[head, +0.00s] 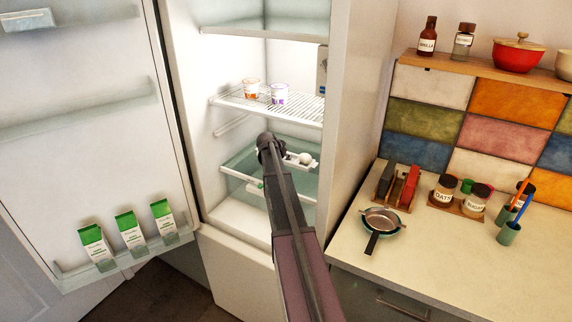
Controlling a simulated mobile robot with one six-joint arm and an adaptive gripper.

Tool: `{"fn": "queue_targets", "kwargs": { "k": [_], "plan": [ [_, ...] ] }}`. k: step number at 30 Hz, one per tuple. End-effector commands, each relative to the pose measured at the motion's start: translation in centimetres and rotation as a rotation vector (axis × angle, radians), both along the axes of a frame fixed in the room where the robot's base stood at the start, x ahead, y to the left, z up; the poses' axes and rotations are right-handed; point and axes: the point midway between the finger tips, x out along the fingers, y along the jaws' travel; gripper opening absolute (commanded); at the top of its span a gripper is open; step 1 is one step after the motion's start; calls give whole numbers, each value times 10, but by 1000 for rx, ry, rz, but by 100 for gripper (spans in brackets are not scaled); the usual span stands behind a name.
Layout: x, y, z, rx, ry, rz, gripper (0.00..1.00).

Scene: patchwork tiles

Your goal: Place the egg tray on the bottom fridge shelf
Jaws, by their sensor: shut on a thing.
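My gripper (275,158) is at the far end of my arm, inside the open fridge. Its fingers are mostly hidden behind my wrist and arm. It is shut on what looks like the egg tray (299,160), a small pale tray with a white rounded egg showing, just right of my wrist. My arm hides the rest of the tray. The tray is over the lower glass shelf (232,172), below the wire shelf. I cannot tell whether it touches the glass. A small white and green piece shows left of my arm, too small to identify.
Two yogurt cups (278,94) stand on the wire shelf (232,99) above. The open fridge door (85,150) is at left, with several green and white cartons (131,229) in its bin. The fridge side wall (352,110) and the counter (460,260) are at right.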

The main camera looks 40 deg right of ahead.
Motion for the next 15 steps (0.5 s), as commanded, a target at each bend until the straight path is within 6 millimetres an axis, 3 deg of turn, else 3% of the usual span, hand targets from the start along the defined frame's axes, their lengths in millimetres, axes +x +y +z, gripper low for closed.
{"fn": "queue_targets", "kwargs": {
  "k": [9,15],
  "plan": [
    [0,0,-28,0,0,0,0],
    [2,-4,-36,-1,0,0,0]
  ]
}}
